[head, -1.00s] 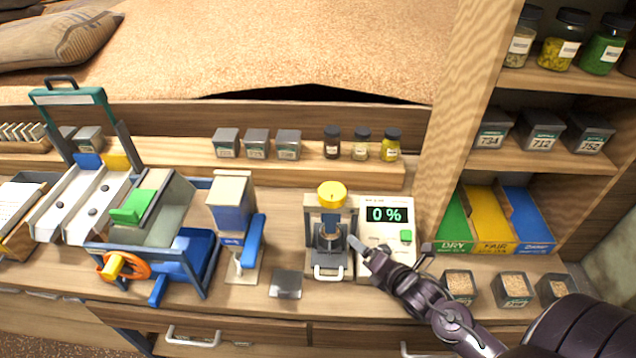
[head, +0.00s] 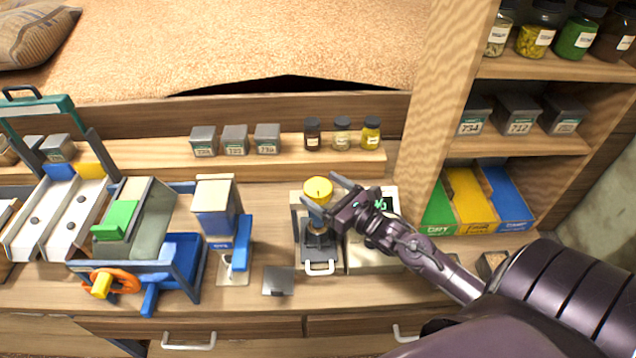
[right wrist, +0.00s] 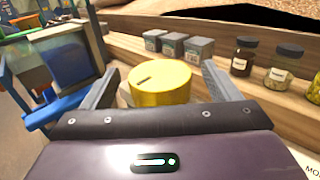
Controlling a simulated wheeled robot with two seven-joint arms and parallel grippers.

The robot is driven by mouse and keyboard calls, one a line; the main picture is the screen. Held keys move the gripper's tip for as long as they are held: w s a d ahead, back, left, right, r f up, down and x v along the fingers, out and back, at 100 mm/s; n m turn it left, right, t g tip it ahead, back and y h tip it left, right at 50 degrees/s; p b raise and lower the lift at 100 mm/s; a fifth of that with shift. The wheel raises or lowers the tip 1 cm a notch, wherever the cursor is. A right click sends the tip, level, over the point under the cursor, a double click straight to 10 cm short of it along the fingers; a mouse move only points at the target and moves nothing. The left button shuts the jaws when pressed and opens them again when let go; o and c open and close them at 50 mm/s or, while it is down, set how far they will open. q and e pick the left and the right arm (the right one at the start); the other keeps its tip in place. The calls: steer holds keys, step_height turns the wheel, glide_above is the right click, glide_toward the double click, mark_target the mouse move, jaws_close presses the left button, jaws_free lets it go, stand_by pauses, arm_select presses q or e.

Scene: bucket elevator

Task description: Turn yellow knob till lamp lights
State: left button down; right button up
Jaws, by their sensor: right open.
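The yellow knob (head: 318,190) sits on top of a small press-like device (head: 298,232) with a white handle. In the right wrist view the knob (right wrist: 160,83) is a round yellow disc with a dark mark on its top. My right gripper (head: 324,196) is open, with one finger on each side of the knob; I cannot tell whether they touch it. The meter (head: 372,262) with a green display stands right of the device, mostly hidden behind my right gripper. I cannot make out a lamp. My left gripper is not in view.
A blue and white device (head: 216,215) stands left of the knob device, with a dark plate (head: 278,281) on the bench between them. Small grey tins (head: 235,140) and jars (head: 342,134) line the ledge behind. Coloured bins (head: 470,205) stand at right.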

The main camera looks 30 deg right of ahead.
steer(key=shift+x, duration=1.15)
steer(key=shift+s, duration=0.1)
steer(key=shift+c, duration=0.9)
steer(key=c, duration=0.8)
steer(key=shift+m+h, duration=0.3)
